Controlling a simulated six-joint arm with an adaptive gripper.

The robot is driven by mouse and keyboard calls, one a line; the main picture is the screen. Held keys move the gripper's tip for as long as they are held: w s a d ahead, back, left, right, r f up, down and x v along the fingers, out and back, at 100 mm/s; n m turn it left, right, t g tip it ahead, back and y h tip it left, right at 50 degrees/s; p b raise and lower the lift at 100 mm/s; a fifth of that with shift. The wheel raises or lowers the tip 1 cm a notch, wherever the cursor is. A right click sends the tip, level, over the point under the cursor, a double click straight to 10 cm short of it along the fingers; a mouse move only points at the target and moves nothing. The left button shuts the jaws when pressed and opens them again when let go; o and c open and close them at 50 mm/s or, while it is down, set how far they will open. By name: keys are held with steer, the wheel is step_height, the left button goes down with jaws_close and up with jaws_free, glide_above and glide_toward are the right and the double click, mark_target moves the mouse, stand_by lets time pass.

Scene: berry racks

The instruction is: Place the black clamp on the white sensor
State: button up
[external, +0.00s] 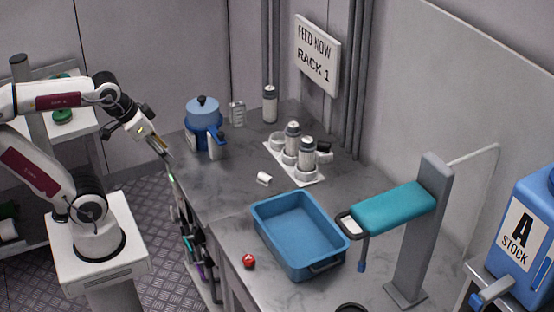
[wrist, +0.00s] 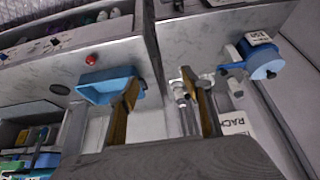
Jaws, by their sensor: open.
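My gripper (external: 162,146) is raised at the left of the grey bench in the external view, apart from everything on it. In the wrist view its two tan fingers (wrist: 163,100) are spread apart with nothing held between them. A black piece (external: 324,147) sits beside the canisters on the white rack plate, and a dark round thing (external: 350,308) is cut off at the bottom edge. I cannot tell whether either is the black clamp.
A blue tray (external: 257,222) stands mid-bench, with a red ball (external: 249,261) in front. Silver canisters (external: 292,140) stand behind it, and a blue pot (external: 203,118) stands at the back left. A teal-topped stand (external: 393,208) and blue jug (external: 524,240) are at right.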

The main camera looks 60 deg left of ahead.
steer(key=shift+s+d+f, duration=0.1)
steer(key=shift+s+f, duration=0.3)
steer(key=shift+s, duration=0.2)
steer(key=shift+s+d+f, duration=0.1)
steer(key=shift+s+f, duration=0.25)
steer(key=shift+s, duration=0.2)
stand_by(0.6)
